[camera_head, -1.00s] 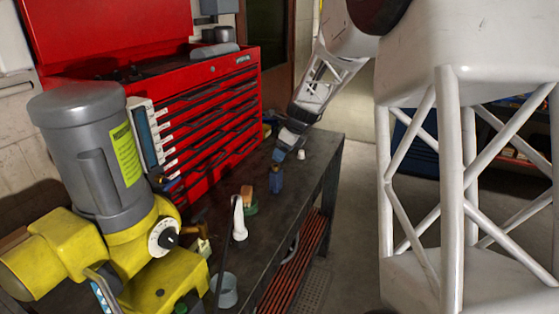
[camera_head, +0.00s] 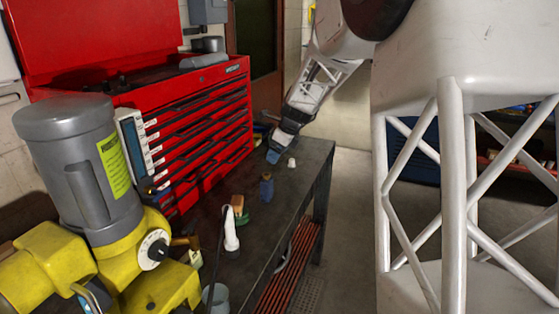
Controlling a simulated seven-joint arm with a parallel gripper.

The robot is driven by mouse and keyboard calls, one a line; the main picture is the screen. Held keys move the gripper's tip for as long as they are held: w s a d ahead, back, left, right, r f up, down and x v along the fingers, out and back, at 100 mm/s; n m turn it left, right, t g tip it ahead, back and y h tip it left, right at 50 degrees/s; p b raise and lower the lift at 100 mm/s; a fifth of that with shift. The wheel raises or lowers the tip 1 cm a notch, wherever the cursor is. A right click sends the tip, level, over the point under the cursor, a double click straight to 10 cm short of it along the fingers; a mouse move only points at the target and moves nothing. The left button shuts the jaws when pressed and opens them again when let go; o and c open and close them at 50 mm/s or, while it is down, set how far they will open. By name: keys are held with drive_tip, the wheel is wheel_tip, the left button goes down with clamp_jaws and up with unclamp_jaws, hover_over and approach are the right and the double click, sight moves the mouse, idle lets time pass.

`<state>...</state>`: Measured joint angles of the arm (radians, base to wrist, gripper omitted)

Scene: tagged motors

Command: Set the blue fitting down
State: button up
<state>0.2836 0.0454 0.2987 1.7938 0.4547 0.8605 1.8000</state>
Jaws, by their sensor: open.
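The blue fitting (camera_head: 266,189) stands upright on the dark workbench (camera_head: 285,210), near its middle.
A small white piece (camera_head: 291,162) stands right of my gripper. A white bottle-like item (camera_head: 231,230) and an orange-brown piece (camera_head: 238,203) stand nearer. A red tool chest (camera_head: 200,130) borders the left. A yellow and grey machine (camera_head: 80,170) fills the near left.

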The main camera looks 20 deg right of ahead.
drive_tip(key=s+a+r+n, duration=0.2)
drive_tip(key=s+a+n, duration=0.2)
drive_tip(key=s, duration=0.3)
drive_tip(key=s+a+r+n+h, duration=0.1)
drive_tip(key=s+a+r+n, duration=0.2)
drive_tip(key=s, duration=0.4)
drive_tip(key=s+a+r+n, duration=0.2)
drive_tip(key=s+a+n, duration=0.25)
drive_tip(key=s, duration=0.25)
drive_tip(key=s+a+f+n+h, duration=0.1)
drive_tip(key=s+a+n, duration=0.1)
drive_tip(key=s+n, duration=0.5)
drive_tip(key=s+a+f+n+h, duration=0.1)
drive_tip(key=s+n, duration=0.7)
drive_tip(key=s, duration=0.9)
drive_tip(key=shift+a+f+g, duration=0.3)
drive_tip(key=shift+a+f, duration=0.05)
drive_tip(key=shift+f, duration=0.45)
